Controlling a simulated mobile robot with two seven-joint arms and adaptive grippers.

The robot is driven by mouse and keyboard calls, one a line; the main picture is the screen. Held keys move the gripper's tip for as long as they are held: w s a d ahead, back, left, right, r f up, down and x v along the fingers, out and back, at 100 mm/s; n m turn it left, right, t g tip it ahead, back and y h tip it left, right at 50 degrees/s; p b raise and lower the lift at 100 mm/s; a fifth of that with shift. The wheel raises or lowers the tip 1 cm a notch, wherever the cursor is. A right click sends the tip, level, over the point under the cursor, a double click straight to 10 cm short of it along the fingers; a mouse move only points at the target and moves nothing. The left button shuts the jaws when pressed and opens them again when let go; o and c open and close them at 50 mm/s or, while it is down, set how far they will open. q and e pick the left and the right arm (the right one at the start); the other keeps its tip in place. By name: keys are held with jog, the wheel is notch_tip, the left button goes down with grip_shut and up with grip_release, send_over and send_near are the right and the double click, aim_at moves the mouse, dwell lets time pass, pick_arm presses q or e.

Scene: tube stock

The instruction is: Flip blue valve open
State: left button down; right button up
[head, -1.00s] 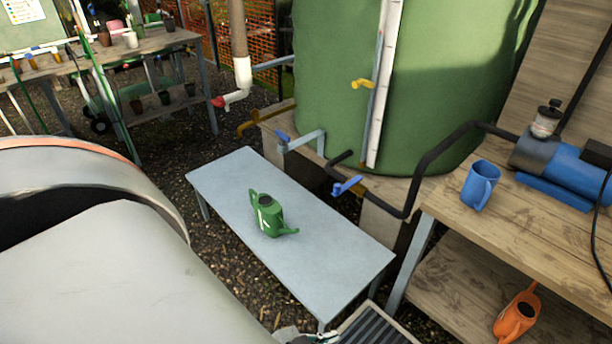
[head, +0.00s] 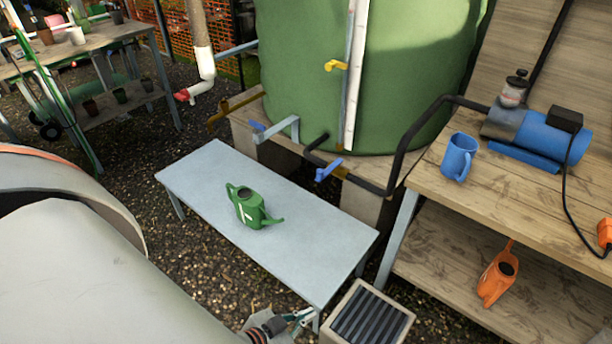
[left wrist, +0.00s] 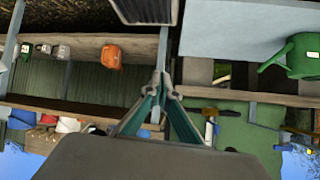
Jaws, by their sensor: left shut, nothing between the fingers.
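One blue valve handle (head: 328,170) sits at the end of the black pipe by the green tank (head: 300,80). Another blue handle (head: 262,128) sits on a grey pipe to its left. Their exact open or closed positions are too small to tell. My left gripper (head: 303,318) is low in the head view, at the near end of the grey table, well apart from both handles. In the left wrist view its fingertips (left wrist: 163,88) are together and empty. My right gripper is not in view.
A green watering can (head: 249,208) stands on the grey table (head: 310,252). A slatted box (head: 368,318) is close right of my left gripper. The wooden bench (head: 500,205) at right bears a blue jug (head: 459,157) and a blue pump (head: 545,137).

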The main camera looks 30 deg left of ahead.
pick_arm(q)
jog(key=w+a+r+n+t+h+b, duration=0.1)
jog(key=w+a+n+t+b, duration=0.1)
jog(key=w+a+n, duration=0.45)
jog(key=w+a+r+n+t+h+b, duration=0.1)
jog(key=w+a+n+t+b, duration=0.2)
jog(key=w+a, duration=0.6)
jog(key=w+a+r+n+h+b, duration=0.1)
jog(key=w+a+r+n, duration=0.2)
jog(key=a, duration=0.4)
jog(key=w+a+r+n+t+h+b, duration=0.1)
jog(key=w+a+r+n, duration=0.2)
jog(key=a+r, duration=0.3)
notch_tip(320, 180, up, 2)
jog(key=shift+a+n, duration=0.4)
jog(key=shift+n, duration=0.45)
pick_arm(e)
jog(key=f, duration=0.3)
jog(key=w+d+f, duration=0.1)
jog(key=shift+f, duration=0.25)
pick_arm(q)
jog(key=s+d+b+x, duration=0.1)
jog(key=d+b+x, duration=0.2)
jog(key=x, duration=0.9)
jog(key=shift+w, duration=0.25)
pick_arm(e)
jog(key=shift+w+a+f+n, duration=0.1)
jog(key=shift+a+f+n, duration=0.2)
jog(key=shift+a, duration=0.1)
